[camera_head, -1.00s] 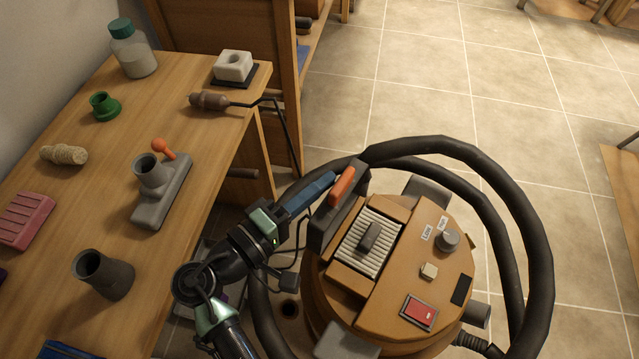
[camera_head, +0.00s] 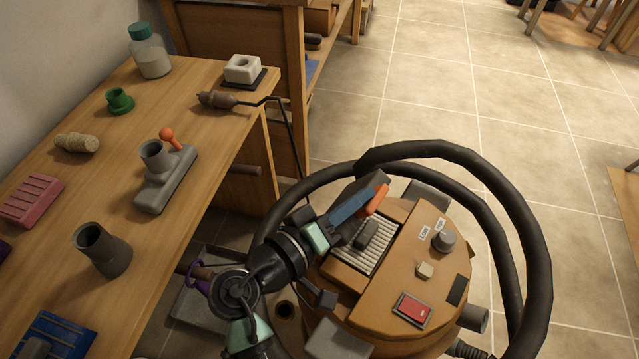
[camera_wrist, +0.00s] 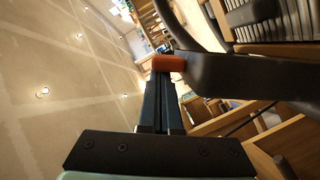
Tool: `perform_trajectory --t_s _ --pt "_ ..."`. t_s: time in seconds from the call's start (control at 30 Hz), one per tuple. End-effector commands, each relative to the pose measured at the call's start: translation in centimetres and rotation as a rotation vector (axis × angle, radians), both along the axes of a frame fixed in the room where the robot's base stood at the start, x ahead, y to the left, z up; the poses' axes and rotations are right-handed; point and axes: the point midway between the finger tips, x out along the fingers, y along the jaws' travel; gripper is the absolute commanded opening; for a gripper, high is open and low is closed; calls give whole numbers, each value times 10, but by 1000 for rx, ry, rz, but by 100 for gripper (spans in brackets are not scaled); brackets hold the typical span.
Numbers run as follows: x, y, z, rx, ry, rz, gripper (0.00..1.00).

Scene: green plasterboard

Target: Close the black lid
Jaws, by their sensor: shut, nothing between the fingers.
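The orange-brown vacuum body (camera_head: 395,285) stands on the floor with its pale ribbed filter (camera_head: 362,255) exposed. The black lid (camera_head: 372,181) is still raised off the filter, at its upper-left side, and partly hidden behind my gripper. Its orange tab (camera_head: 378,199) shows beside my fingertips. My gripper (camera_head: 352,207) is shut and empty, its blue fingers lying across the lid. In the wrist view, the fingertips (camera_wrist: 163,78) are right at the orange tab (camera_wrist: 168,62), with the dark lid (camera_wrist: 235,77) stretching right. Whether they touch cannot be told.
A thick black hose (camera_head: 525,230) loops around the vacuum's far and right sides. A wooden workbench (camera_head: 210,165) on the left holds a grey nozzle (camera_head: 165,180), a dark cup (camera_head: 103,250) and a soldering-iron-like tool (camera_head: 218,100). Tiled floor is free at the upper right.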

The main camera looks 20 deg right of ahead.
Motion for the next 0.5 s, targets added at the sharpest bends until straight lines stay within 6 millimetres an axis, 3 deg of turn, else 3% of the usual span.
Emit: perform_trajectory --t_s 0.5 --pt "-52 -37 -43 289 -399 -2 0"
